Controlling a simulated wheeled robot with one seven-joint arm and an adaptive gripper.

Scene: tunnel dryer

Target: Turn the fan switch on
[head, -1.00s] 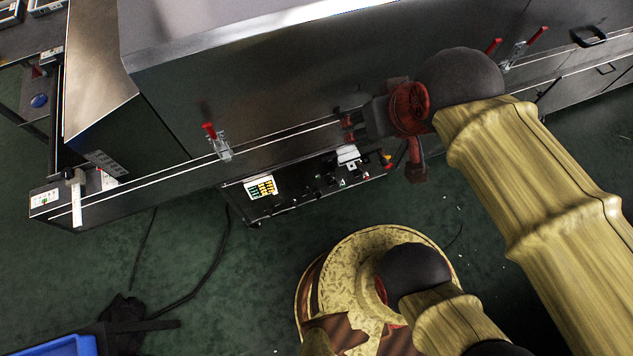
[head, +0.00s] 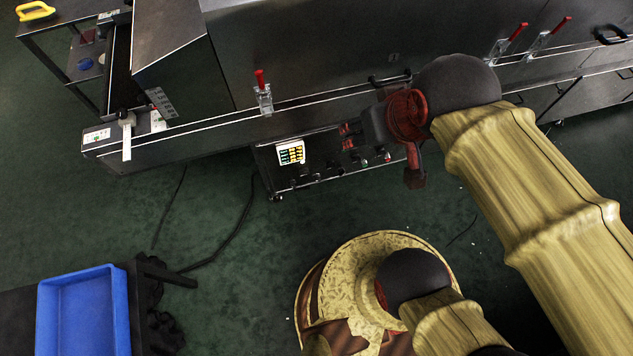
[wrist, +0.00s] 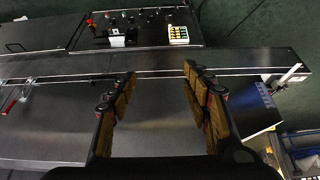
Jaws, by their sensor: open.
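The control panel (head: 318,181) is a dark box under the dryer's front edge, with a white display with green and yellow cells (head: 291,152) and a row of small knobs and switches. In the wrist view the panel (wrist: 160,38) lies at the top, with the display (wrist: 178,34) toward its right and a white box with a black handle (wrist: 117,38) to its left. I cannot tell which small control is the fan switch. My gripper (wrist: 158,75) is open and empty, apart from the panel. In the head view my gripper (head: 348,136) partly covers the panel's right part.
The long steel dryer (head: 310,60) runs along the back, with red-handled clamps (head: 262,92) on its front. A blue bin (head: 84,312) stands at lower left. A dark cable (head: 225,240) lies on the green floor, which is otherwise mostly clear before the panel.

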